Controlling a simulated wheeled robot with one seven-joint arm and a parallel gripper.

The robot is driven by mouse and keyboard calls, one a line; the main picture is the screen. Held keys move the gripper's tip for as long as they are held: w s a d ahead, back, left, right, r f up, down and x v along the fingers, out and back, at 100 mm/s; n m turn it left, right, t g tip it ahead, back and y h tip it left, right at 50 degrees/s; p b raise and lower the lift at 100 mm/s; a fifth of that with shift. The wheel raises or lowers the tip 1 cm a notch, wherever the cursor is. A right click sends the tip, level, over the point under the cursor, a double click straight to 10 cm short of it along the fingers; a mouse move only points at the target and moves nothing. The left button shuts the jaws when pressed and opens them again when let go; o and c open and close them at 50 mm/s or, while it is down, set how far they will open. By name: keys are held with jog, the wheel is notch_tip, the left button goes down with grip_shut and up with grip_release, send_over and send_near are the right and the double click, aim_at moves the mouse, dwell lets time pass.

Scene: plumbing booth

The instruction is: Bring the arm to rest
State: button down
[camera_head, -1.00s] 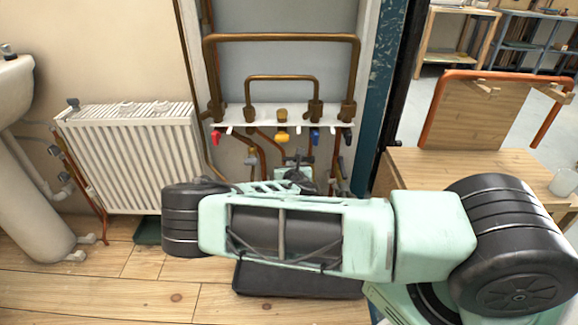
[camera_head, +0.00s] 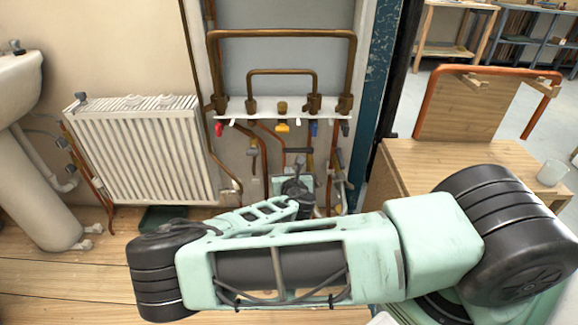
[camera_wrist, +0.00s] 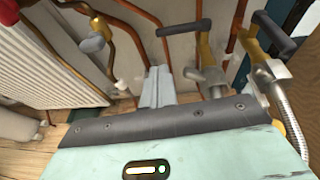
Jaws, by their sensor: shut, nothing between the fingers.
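My arm (camera_head: 290,262) is folded across the lower part of the head view, in front of the pipework. Its mint and black links run from the black joint at lower left to the large black joint at lower right. My gripper's grey fingers (camera_wrist: 157,88) are together in the wrist view, with nothing between them. They point toward the wall pipes and valves and look apart from them. In the head view the hand is partly hidden behind the forearm, and its fingertips are not clear.
Copper pipes (camera_head: 282,34) with coloured valve handles (camera_head: 282,127) stand behind my arm. A white radiator (camera_head: 140,150) and a basin (camera_head: 22,90) are at left. A wooden bench (camera_head: 440,165) with a glass (camera_head: 552,172) is at right. Black-handled valves (camera_wrist: 184,28) are near the gripper.

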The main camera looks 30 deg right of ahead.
jog(key=s+a+f+m+g+y, duration=0.2)
jog(key=s+a+f+m+g, duration=0.2)
jog(key=s+a+m+g, duration=0.7)
jog(key=s+a+r+m+g+y, duration=0.1)
jog(key=s+a+r+m+y, duration=0.4)
jog(key=s+a+r+m, duration=0.5)
jog(key=s+a+r+m+p, duration=0.1)
jog(key=s+a+r, duration=0.1)
jog(key=s+r, duration=0.6)
jog(key=s+a+r+m, duration=0.15)
jog(key=s+r, duration=0.25)
jog(key=r, duration=0.8)
notch_tip(320, 180, up, 27)
jog(key=p, duration=2.7)
jog(key=shift+a+n+g, duration=0.35)
jog(key=shift+g, duration=0.05)
